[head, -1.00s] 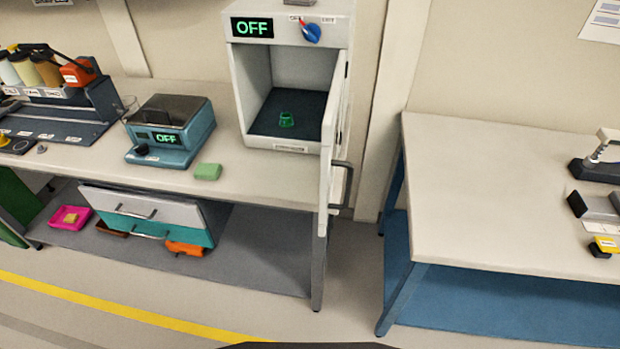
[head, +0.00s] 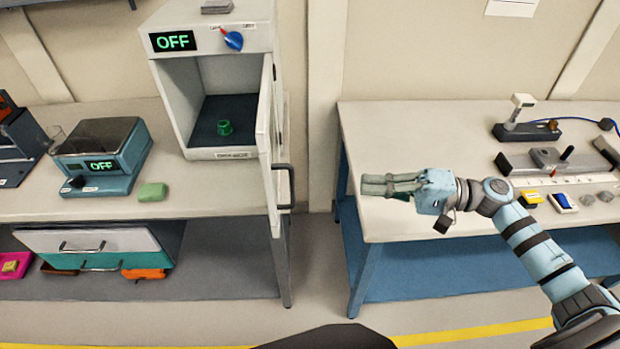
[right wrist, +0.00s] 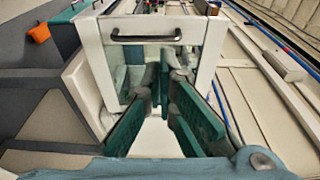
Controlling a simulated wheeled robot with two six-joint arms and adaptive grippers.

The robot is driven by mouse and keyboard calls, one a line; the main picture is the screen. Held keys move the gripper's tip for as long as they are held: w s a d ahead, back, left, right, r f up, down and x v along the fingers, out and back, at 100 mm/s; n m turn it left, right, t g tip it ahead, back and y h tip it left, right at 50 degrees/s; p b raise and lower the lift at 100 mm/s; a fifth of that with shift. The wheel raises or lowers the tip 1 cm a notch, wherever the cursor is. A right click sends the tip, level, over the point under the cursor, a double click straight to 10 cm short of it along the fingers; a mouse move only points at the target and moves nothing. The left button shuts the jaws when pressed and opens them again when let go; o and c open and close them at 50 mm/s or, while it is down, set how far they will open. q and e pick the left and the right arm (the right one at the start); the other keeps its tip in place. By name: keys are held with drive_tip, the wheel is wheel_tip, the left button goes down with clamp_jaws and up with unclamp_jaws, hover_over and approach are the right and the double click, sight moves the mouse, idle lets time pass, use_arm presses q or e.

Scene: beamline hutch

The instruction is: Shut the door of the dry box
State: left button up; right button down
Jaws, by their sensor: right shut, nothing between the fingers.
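The dry box (head: 163,95) is a white cabinet on the left bench. Its front is open and a small green part (head: 224,127) sits inside on the dark floor. The door (head: 267,150) stands wide open at the box's right side, nearly edge-on to me, with a dark handle (head: 285,188) on its outer face. My right gripper (head: 364,186) is shut and empty, right of the handle and apart from it, over the right bench's left edge. In the right wrist view the handle (right wrist: 144,36) lies ahead of the shut fingers (right wrist: 160,78). My left gripper is out of view.
A teal instrument (head: 103,155) reading OFF and a green block (head: 152,192) stand left of the box. Half-open drawers (head: 90,240) are below. The right bench (head: 400,130) carries several tools at its right. A floor gap separates the benches.

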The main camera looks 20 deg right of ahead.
drive_tip(key=p+x, duration=0.2)
drive_tip(key=x, duration=1)
drive_tip(key=shift+w+f+p, duration=0.2)
drive_tip(key=shift+w+p, duration=0.05)
drive_tip(key=shift+p, duration=0.1)
drive_tip(key=shift+a, duration=0.1)
